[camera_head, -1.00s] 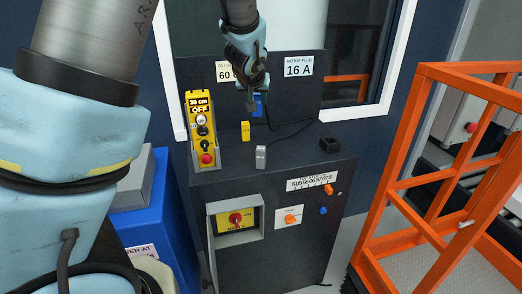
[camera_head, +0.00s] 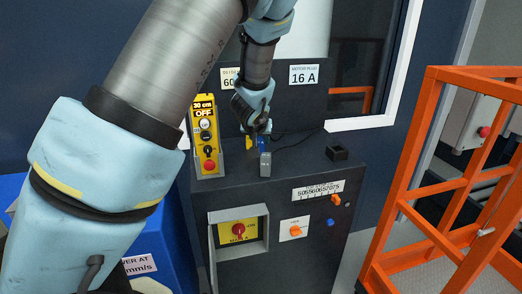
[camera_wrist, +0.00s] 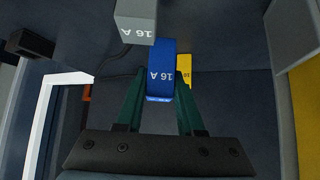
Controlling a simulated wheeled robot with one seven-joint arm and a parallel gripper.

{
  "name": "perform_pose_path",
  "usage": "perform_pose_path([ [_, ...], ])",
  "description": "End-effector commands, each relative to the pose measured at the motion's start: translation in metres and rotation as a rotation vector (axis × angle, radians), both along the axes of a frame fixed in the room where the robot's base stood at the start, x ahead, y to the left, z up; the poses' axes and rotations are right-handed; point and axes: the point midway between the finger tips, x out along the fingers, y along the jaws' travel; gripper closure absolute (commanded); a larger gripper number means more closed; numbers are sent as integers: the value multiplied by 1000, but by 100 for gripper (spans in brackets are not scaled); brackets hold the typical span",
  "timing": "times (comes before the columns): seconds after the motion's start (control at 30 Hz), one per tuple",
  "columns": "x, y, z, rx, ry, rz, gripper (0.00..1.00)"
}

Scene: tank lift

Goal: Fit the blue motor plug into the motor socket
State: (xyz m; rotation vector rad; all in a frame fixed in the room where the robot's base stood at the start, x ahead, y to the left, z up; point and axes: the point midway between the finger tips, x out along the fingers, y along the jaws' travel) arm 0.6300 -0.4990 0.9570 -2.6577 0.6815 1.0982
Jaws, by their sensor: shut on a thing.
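My gripper (camera_head: 262,129) is low over the top of the dark cabinet, its fingers pointing down. In the wrist view its two green fingers (camera_wrist: 158,112) are shut on the blue plug (camera_wrist: 160,75), marked "16 A". In the head view the blue plug is mostly hidden by my gripper and a grey block (camera_head: 265,164). That grey block, also marked "16 A" in the wrist view (camera_wrist: 137,20), stands close to the plug; I cannot tell whether they touch. I cannot tell for sure which part is the motor socket.
A yellow block (camera_head: 249,143) stands close beside my gripper. A yellow control pendant (camera_head: 206,138) is at the left of the cabinet top (camera_head: 300,172), and a black open box (camera_head: 336,153) at the right. A dark cable lies behind. An orange rail (camera_head: 415,210) stands at right.

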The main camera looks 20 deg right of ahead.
Motion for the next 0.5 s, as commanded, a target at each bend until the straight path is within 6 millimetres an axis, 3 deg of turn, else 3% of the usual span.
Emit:
perform_pose_path([
  [0.27, 0, 0, -34, 5, 1, -1, 100],
  [0.5, 0, 0, -40, 0, -1, 0, 100],
])
